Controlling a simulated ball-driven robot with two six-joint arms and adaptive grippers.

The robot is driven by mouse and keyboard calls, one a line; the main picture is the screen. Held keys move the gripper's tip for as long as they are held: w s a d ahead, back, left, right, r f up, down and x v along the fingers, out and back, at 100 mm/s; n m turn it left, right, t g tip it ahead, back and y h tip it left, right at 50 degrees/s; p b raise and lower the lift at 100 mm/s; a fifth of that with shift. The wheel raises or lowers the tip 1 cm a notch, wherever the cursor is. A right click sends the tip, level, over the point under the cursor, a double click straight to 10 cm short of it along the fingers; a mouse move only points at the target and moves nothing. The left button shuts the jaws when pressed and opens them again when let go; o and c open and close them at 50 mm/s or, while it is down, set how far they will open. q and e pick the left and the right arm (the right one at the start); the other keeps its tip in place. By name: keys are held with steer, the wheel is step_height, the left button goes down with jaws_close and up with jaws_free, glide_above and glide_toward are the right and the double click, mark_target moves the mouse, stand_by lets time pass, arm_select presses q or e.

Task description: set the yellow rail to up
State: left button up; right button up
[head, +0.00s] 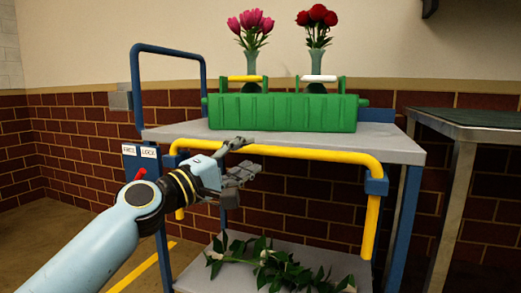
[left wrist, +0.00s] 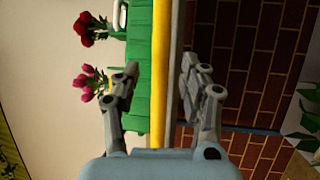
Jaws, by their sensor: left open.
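The yellow rail (head: 320,153) runs across the cart's front, just below the top shelf's front edge, and bends down at both ends. A blue bracket (head: 376,186) sits at its right end. My left gripper (head: 251,156) is open at the rail's left half, one finger above the rail and one below. In the left wrist view the rail (left wrist: 159,50) passes between the open fingers (left wrist: 160,78), with a gap on each side. I cannot tell how deep the rail lies between them. My right gripper is not in view.
A green crate (head: 285,112) stands on the top shelf (head: 395,143), with pink flowers (head: 250,25) and red flowers (head: 317,18) in vases behind. Leafy stems (head: 270,265) lie on the lower shelf. A blue panel with a red lever (head: 138,173) is at left. A table (head: 465,125) stands right.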

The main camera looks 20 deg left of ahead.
mark_target(255, 152)
arm_select(q)
steer(key=shift+x, duration=2.15)
steer(key=shift+f, duration=0.15)
jaws_close()
